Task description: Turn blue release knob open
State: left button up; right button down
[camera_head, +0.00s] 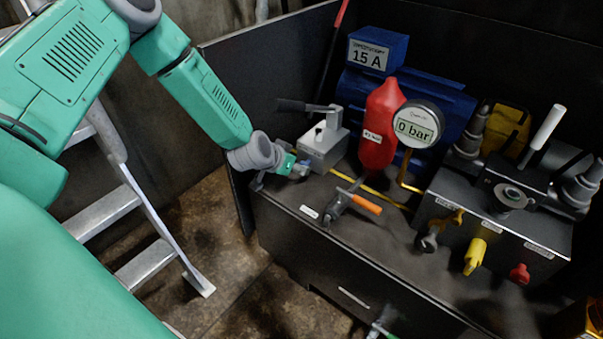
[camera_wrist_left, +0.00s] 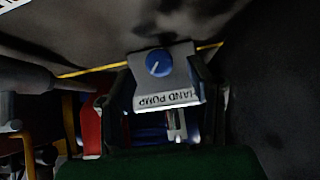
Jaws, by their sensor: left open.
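The blue release knob (camera_wrist_left: 157,63) shows in the left wrist view as a small round knob with a pale line across it. It sits on the grey hand pump block (camera_wrist_left: 167,80), above a label reading HAND PUMP. In the head view the hand pump (camera_head: 323,146) stands at the left of the bench, and the knob is hidden. My left gripper (camera_head: 300,169) is open just in front of and below the pump. In the wrist view its dark fingers appear on either side of the pump block; contact cannot be told. My right gripper is not in view.
A red cylinder (camera_head: 381,125) and a gauge reading 0 bar (camera_head: 416,124) stand right of the pump. An orange-handled lever (camera_head: 362,203) is in front. A valve block (camera_head: 500,215) with several knobs is at the right. A metal ladder (camera_head: 105,215) stands at the left.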

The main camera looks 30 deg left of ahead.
aim_at(306, 165)
pick_arm(q)
jog(key=shift+b+x, duration=0.55)
jog(key=shift+x, duration=1.2)
grip_shut()
